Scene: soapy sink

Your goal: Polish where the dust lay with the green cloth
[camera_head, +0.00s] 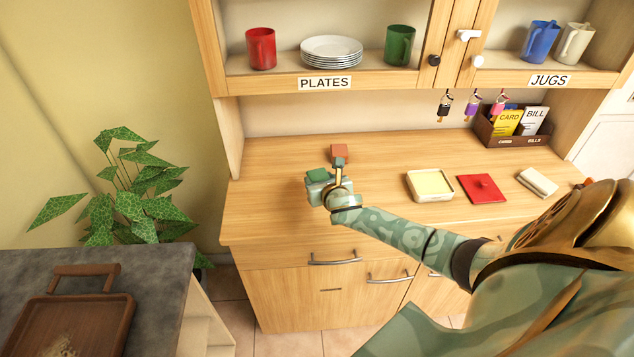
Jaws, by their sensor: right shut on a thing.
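My right arm reaches in from the right over the wooden counter (270,218). Its right gripper (328,186) is shut on the green cloth (317,174), a small folded green piece at the hand's far left side. The hand hides part of the cloth and the wood beneath, so I cannot tell whether the cloth touches the counter. A small reddish-brown block (339,150) shows just beyond the hand; whether it touches the hand is unclear. I see no dust on the bare wood around the hand. My left gripper is not in view.
To the right lie a white dish with a yellow filling (430,185), a red lid (481,189) and a pale block (538,182). A card box (513,137) stands at the back right. A brown tray (70,318) and a plant (125,205) are left. The counter's left end is clear.

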